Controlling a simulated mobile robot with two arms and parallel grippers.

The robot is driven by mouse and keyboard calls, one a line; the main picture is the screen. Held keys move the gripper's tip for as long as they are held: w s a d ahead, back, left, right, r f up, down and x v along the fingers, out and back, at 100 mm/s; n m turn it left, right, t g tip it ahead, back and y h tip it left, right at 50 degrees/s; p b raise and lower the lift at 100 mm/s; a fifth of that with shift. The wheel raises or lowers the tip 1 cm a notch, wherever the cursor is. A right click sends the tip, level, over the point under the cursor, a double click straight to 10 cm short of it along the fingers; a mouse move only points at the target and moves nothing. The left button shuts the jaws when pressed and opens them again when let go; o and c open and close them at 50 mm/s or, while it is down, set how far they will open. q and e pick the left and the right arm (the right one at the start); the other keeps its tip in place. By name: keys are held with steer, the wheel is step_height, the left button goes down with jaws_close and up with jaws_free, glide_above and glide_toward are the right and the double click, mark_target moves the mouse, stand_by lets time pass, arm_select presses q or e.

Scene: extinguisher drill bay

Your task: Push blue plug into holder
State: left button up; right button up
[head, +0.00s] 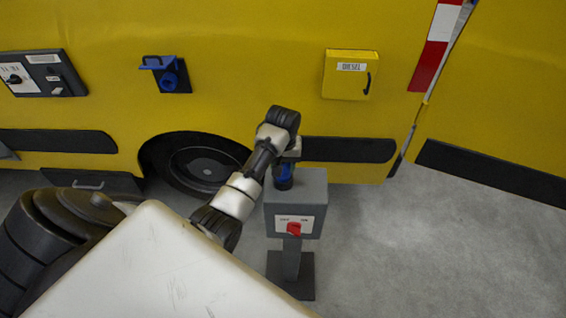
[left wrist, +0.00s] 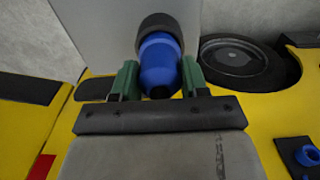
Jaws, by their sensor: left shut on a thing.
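The blue plug (head: 284,178) is at the top of the grey switch box (head: 312,184), partly hidden by my left gripper in the head view. My left gripper (head: 291,150) is over the box. In the left wrist view, its two green fingers (left wrist: 157,82) are shut on the blue plug (left wrist: 161,62), one on each side. A black collar (left wrist: 168,24) surrounds the plug's far end, against the grey box (left wrist: 105,35). I cannot tell whether the collar belongs to the plug or the box. My right gripper is not in view.
The yellow vehicle (head: 250,60) stands behind the box. A blue socket with a raised lid (head: 172,79) is on its side, also visible in the left wrist view (left wrist: 308,155). The box has a red switch (head: 294,228). Open floor (head: 430,240) lies to the right.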

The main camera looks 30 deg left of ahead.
arm_select(q)
steer(key=shift+f, duration=0.15)
steer(key=o, duration=1.1)
step_height(320, 180, up, 4)
steer(key=shift+w+r+b, duration=0.1)
steer(key=shift+r+b, duration=0.15)
steer(key=shift+b, duration=0.4)
step_height(320, 180, up, 5)
steer(key=shift+r+p, duration=0.2)
steer(key=shift+p, duration=0.8)
steer(key=shift+r+p, duration=0.5)
steer(key=shift+p, duration=0.05)
